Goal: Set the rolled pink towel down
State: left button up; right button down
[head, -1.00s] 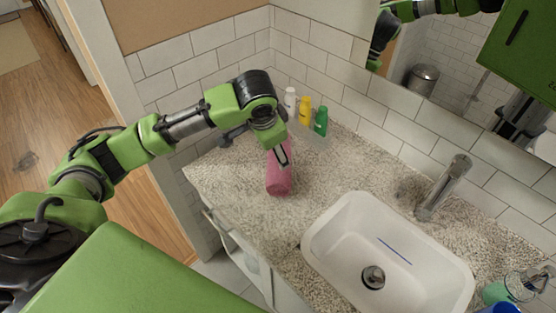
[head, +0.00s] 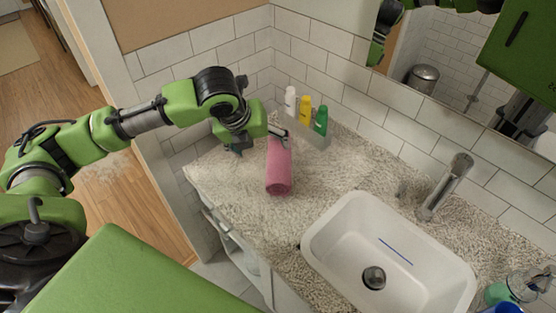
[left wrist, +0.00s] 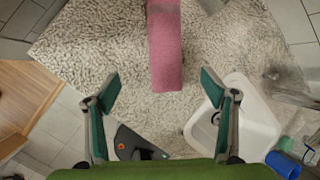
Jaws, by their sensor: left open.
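The rolled pink towel (head: 279,169) lies on the speckled counter (head: 225,195), left of the sink in the head view. In the left wrist view the towel (left wrist: 165,50) lies at the top centre, beyond the fingertips. My left gripper (left wrist: 164,82) is open with nothing between its fingers. My right gripper does not show.
A small tray (head: 312,138) with white, yellow and green bottles (head: 320,119) stands against the tiled wall behind the towel. The white sink (head: 345,225) and its faucet (head: 445,187) are to the right. A blue cup (left wrist: 283,165) is by the sink. The counter's left part is clear.

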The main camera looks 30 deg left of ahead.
aim_at(275, 156)
pick_arm(q)
jog(key=x, duration=0.8)
jog(key=shift+w+f+p, duration=0.15)
jog(key=shift+p, duration=0.2)
jog(key=shift+w+d+f, duration=0.1)
jog(key=shift+w+f, duration=0.3)
jog(key=x, duration=0.1)
jog(key=p+x, duration=0.1)
jog(key=x, duration=0.1)
jog(key=shift+w+d, duration=0.1)
jog(key=shift+w, duration=0.3)
jog(key=shift+w+f, duration=0.25)
jog(key=shift+f, duration=0.2)
jog(key=c, duration=1.3)
jog(key=shift+r, duration=0.1)
jog(key=shift+c, duration=0.7)
jog(key=shift+r, duration=0.1)
